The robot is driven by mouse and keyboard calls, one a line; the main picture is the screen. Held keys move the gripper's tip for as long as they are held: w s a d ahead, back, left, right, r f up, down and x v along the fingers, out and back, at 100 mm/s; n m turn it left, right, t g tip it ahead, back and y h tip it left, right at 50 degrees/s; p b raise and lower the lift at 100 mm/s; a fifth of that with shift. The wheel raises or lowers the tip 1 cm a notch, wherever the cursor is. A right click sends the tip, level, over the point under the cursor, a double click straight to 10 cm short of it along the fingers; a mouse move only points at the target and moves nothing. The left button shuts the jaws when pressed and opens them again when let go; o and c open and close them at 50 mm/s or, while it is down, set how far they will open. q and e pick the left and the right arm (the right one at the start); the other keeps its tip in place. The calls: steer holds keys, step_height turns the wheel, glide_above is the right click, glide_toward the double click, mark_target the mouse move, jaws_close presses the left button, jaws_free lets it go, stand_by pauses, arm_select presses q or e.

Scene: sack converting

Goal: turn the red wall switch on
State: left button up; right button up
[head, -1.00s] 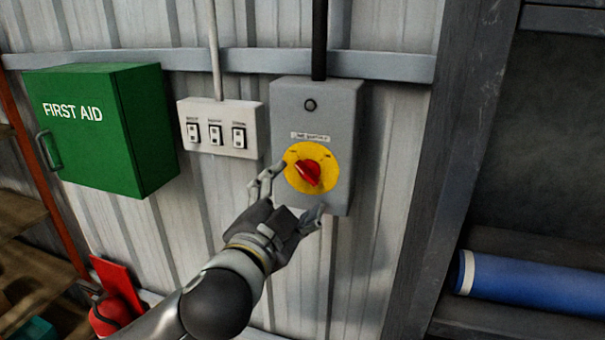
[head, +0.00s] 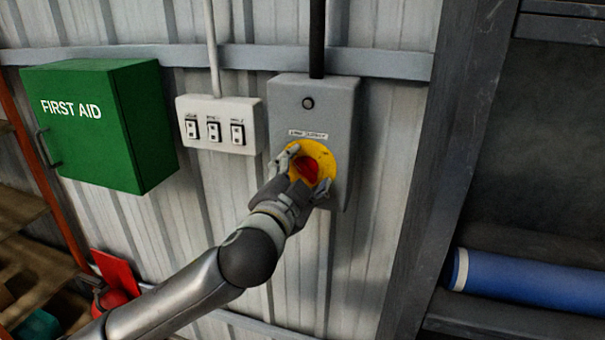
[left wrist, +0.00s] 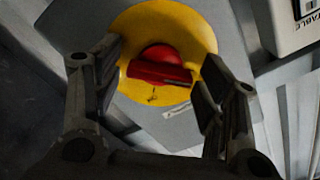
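The red wall switch (head: 308,171) is a rotary knob on a round yellow plate (head: 325,156), on the front of a grey box (head: 330,100) on the wall. It also shows in the left wrist view (left wrist: 160,67). My left gripper (head: 306,172) is at the plate, partly covering it and the knob in the head view. In the left wrist view, the left gripper (left wrist: 158,85) is open, with its two fingers on either side of the knob and visible gaps to it. My right gripper is not in view.
A white panel with several small switches (head: 250,112) is left of the grey box. A green first aid box (head: 150,125) hangs farther left. A dark post (head: 440,150) stands on the right, beside a shelf with a blue roll (head: 530,283).

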arm_select(q)
steer(key=c, duration=1)
steer(key=shift+r+m+p, duration=0.1)
steer(key=shift+m+p, duration=0.55)
steer(key=shift+m, duration=0.15)
steer(key=m+p, duration=0.5)
steer(key=m, duration=0.2)
steer(key=m+p, duration=0.4)
steer(key=m, duration=0.1)
steer(key=shift+m, duration=0.3)
steer(key=shift+m+p, duration=1.3)
steer(key=shift+m, duration=0.5)
